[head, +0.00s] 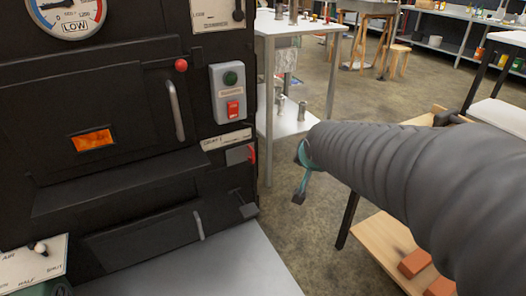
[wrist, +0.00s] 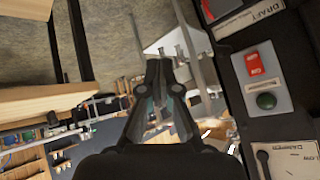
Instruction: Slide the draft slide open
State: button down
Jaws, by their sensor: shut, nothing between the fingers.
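The draft slide (head: 239,154) is a small grey plate with a red edge, under a label reading DRAFT (head: 227,139) on the front of the black evaporator. A corner of the slide (wrist: 210,8) shows at the top of the wrist view, beside the label. My gripper (head: 300,196) is right of the evaporator front in the head view, partly hidden by my arm and apart from the slide. In the wrist view its fingers (wrist: 159,68) are together and empty, pointing past the evaporator toward the room.
Above the slide is a switch box (head: 227,93) with green and red buttons. A furnace door handle (head: 175,110) and a lower handle (head: 199,225) stick out to the left. A steel table (head: 290,124) stands behind; a wooden-shelved rack (head: 375,245) is at right.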

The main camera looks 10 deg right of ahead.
aim_at(243, 157)
jog(key=w+a+f+m+t+y, duration=0.1)
jog(key=w+a+f+m+y, duration=0.1)
jog(key=w+f, duration=0.6)
jog(key=w+a+f+m+t+y+b, duration=0.1)
jog(key=w+f, duration=0.7)
jog(key=w, duration=0.8)
jog(key=w+a+f+m+t+y+b, duration=0.1)
jog(key=w+f+m, duration=0.4)
jog(key=w, duration=0.8)
jog(key=shift+a+f+m+t+y, duration=0.3)
jog(key=shift+a+f+t+y, duration=0.6)
jog(key=shift+f, duration=0.55)
jog(key=shift+d, duration=0.1)
